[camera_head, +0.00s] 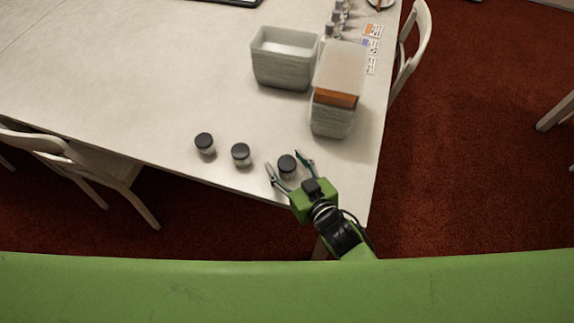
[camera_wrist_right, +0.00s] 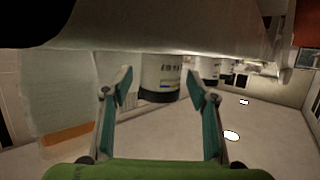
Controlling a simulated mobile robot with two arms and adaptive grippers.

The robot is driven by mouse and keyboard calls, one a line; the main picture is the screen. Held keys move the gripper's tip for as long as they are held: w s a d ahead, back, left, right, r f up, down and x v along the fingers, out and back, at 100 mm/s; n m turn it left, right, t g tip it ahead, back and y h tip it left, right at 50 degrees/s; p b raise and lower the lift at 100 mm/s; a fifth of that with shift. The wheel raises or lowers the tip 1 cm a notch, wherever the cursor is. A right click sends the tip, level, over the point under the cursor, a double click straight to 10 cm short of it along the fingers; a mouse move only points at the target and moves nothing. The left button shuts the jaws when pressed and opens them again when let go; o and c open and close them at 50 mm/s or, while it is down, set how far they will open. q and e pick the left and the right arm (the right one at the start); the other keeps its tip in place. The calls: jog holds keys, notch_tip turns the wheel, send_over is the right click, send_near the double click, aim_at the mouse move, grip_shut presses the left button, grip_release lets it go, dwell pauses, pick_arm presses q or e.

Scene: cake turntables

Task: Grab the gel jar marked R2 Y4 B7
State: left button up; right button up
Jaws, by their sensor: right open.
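My right gripper (camera_head: 286,160) is open, with one finger on each side of the right jar. In the right wrist view, which looks upside down, this jar (camera_wrist_right: 161,78) shows between the open fingers (camera_wrist_right: 159,84). Its white label has dark print too small to read. My left gripper is not in view.
More small bottles (camera_head: 334,22) and cards (camera_head: 373,46) line the right edge. A white chair (camera_head: 100,165) is at the left.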

jog(key=c, duration=1.2)
jog(key=shift+c, duration=0.2)
